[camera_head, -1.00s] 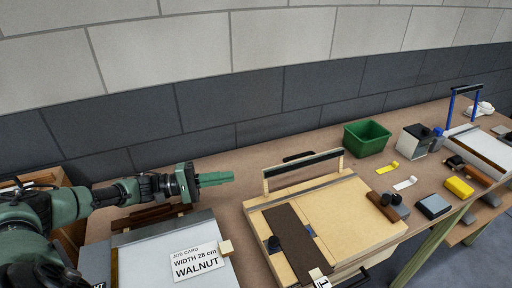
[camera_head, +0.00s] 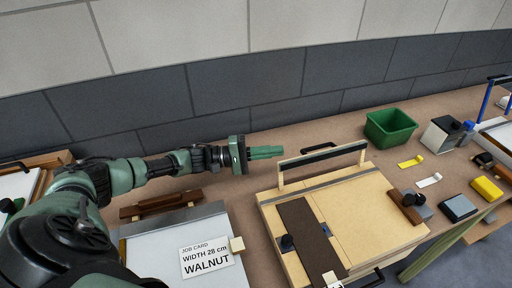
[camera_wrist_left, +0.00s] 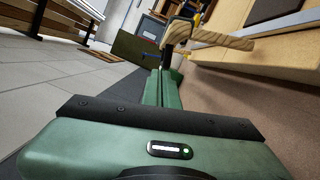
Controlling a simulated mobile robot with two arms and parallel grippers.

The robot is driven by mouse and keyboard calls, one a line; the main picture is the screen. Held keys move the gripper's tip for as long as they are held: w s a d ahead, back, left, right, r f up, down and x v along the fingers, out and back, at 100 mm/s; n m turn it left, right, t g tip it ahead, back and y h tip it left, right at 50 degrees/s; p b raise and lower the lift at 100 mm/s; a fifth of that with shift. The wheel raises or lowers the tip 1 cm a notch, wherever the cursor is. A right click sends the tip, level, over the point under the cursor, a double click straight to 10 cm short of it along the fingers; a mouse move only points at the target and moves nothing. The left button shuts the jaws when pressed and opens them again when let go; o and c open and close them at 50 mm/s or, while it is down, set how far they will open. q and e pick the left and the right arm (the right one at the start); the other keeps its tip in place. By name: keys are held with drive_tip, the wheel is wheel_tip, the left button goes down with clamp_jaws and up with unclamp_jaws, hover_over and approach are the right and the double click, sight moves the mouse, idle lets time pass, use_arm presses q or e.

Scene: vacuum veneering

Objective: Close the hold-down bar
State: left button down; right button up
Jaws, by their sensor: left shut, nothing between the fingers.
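The hold-down bar (camera_head: 322,153) is a dark bar between light wooden side arms. It stands raised at the back of the light wooden board (camera_head: 364,212). A dark veneer strip (camera_head: 304,235) lies on the board's left part. My left gripper (camera_head: 282,151) is shut and empty, its green fingers pointing right, by the bar's left end in the head view. I cannot tell whether they touch. In the left wrist view the shut fingers (camera_wrist_left: 165,88) point toward a light wooden piece with a dark upright part, seemingly the bar's end. My right gripper is not in view.
A job card (camera_head: 206,259) reading "WIDTH 28 cm WALNUT" lies on a white panel at the left. A green bin (camera_head: 390,128) stands behind the board to the right. A yellow block (camera_head: 486,188) and a grey block (camera_head: 458,208) lie further right.

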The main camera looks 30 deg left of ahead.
use_arm(q)
drive_tip(key=shift+s+d+r+p, duration=0.25)
drive_tip(key=shift+s+d+p, duration=0.1)
drive_tip(key=shift+s+d, duration=0.25)
drive_tip(key=shift+s+d+r+p, duration=0.2)
drive_tip(key=shift+s+d+p, duration=0.1)
drive_tip(key=shift+s+d, duration=0.3)
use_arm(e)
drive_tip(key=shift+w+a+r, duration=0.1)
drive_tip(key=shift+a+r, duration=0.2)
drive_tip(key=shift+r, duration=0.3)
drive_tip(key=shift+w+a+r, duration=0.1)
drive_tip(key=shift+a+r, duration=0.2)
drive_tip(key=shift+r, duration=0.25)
use_arm(q)
drive_tip(key=shift+r, duration=0.15)
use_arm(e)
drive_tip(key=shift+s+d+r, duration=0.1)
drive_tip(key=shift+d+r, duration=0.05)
